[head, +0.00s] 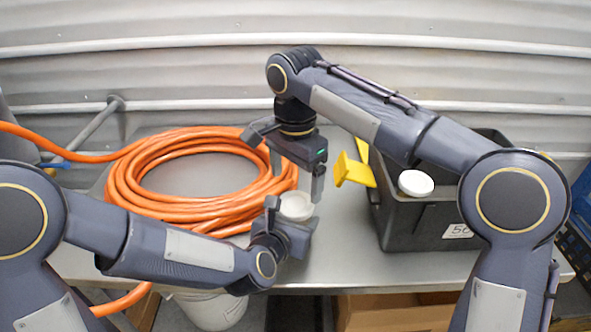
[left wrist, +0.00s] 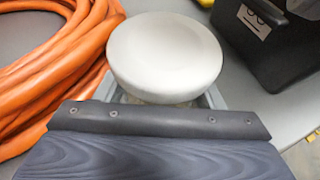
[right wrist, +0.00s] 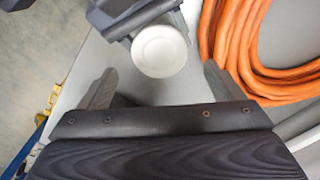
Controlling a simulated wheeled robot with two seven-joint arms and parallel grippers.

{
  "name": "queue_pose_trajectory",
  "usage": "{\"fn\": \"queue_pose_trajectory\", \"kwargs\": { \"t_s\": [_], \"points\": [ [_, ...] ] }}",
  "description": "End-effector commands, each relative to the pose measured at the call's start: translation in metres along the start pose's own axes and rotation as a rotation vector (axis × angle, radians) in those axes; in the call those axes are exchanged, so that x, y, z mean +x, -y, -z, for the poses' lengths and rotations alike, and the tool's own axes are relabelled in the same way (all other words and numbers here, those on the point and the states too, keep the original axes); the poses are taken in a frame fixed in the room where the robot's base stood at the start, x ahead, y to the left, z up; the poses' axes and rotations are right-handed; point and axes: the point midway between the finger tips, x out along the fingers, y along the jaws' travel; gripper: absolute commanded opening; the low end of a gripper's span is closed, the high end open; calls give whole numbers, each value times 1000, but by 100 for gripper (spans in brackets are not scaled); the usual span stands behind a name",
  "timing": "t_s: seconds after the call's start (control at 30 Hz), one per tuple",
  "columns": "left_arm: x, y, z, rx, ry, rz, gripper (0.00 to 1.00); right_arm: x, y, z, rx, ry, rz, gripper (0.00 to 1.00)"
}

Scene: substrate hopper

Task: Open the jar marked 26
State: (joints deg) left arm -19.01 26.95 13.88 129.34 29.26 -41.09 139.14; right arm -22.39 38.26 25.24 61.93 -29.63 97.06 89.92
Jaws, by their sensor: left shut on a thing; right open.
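A jar with a round white lid (head: 297,206) is held just above or on the metal table, beside the orange hose. My left gripper (head: 284,218) is shut on the jar below its lid; the left wrist view shows the lid (left wrist: 165,52) on top, with the jar body mostly hidden under it. No number shows on this jar. My right gripper (head: 297,178) is open and points down above the lid, its fingers apart. In the right wrist view the lid (right wrist: 159,50) lies ahead of the open fingers, not gripped.
A coil of orange hose (head: 135,192) lies on the table at left. A black bin (head: 410,228) with a white label stands at right. Another white lid (head: 415,183) shows at its rim, near a yellow object (head: 354,172). A white bucket (head: 213,311) stands below the table.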

Motion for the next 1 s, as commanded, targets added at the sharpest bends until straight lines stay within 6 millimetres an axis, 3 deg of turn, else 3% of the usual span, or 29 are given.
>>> {"fn": "queue_pose_trajectory", "kwargs": {
  "t_s": [0.2, 0.4, 0.77, 1.0],
  "points": [
    [0, 0, -1, 0, 2, 0, 0, 36, -1, 0, -2, 0, -3, 87],
    [0, 0, -1, 0, 2, 0, 0, 58, 0, 0, -4, 0, -2, 87],
    [0, 0, -1, 0, 2, 0, 0, 63, 0, 0, -4, 0, 0, 87],
    [0, 0, -1, 0, 2, 0, 0, 63, 0, 0, -4, 0, 0, 57]
  ]
}}
